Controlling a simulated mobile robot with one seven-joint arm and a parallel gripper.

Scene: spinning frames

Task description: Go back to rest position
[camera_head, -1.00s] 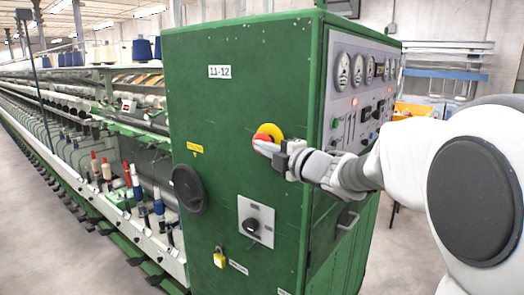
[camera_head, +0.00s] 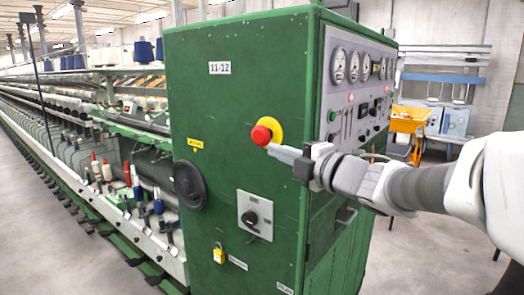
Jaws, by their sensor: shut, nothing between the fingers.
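My gripper (camera_head: 284,153) is shut and empty. It reaches in from the right, with its fingertips just below and to the right of a red push button (camera_head: 261,135) on a yellow round base (camera_head: 273,126). The button is on the left face of the green cabinet (camera_head: 235,95) labelled 11-12. Whether the fingertips touch the button or stand just in front of it, I cannot tell. My arm crosses in front of the cabinet's right face and hides part of it.
The cabinet also carries a black handwheel (camera_head: 190,185), a rotary switch (camera_head: 251,217) and a yellow padlock (camera_head: 219,253). The spinning frame (camera_head: 75,140) runs along the left. An orange bin (camera_head: 408,120) stands behind on the right. Grey floor (camera_head: 420,255) is clear at lower right.

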